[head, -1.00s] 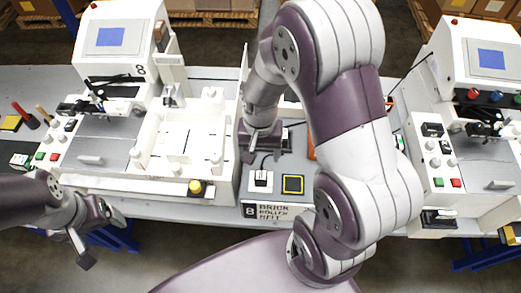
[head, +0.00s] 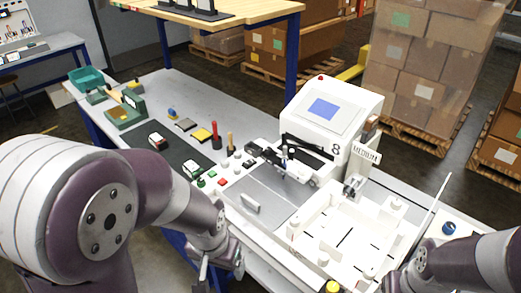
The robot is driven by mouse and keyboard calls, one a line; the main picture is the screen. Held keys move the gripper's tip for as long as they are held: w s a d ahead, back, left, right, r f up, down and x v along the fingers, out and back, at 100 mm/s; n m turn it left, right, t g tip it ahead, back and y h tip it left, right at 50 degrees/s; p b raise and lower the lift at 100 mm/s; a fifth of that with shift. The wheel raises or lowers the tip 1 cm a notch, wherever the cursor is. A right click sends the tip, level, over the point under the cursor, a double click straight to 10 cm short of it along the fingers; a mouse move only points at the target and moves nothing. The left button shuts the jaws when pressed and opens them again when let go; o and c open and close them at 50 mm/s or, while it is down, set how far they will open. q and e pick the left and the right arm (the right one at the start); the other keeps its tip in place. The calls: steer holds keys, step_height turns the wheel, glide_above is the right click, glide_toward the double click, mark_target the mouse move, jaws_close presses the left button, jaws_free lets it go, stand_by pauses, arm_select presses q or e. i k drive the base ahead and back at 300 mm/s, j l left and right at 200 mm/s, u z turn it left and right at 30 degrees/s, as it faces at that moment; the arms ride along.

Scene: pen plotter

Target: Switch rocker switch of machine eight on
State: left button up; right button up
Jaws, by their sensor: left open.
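Machine eight (head: 328,117) is a white cabinet with a blue screen and an "8" on its front, right of centre in the head view. Its grey deck carries a control strip with white knobs (head: 238,162) and red and green buttons (head: 221,181) at the left end. A small black part (head: 253,149) sits by the knobs; I cannot tell whether it is the rocker switch. My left gripper (head: 215,268) is open and empty, low in front of the control strip and apart from it. My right gripper (head: 398,283) is at the lower right by the white tray; its fingers are unclear.
A white framed tray (head: 345,232) stands right of the deck. Pallets of cartons (head: 420,55) stand behind.

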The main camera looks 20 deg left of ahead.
mark_target(249, 163)
steer(key=i+j+z, duration=0.15)
steer(key=j, duration=0.55)
steer(key=i+j+z, duration=0.15)
steer(key=j, duration=0.6)
steer(key=j+z, duration=0.15)
steer(key=j, duration=0.6)
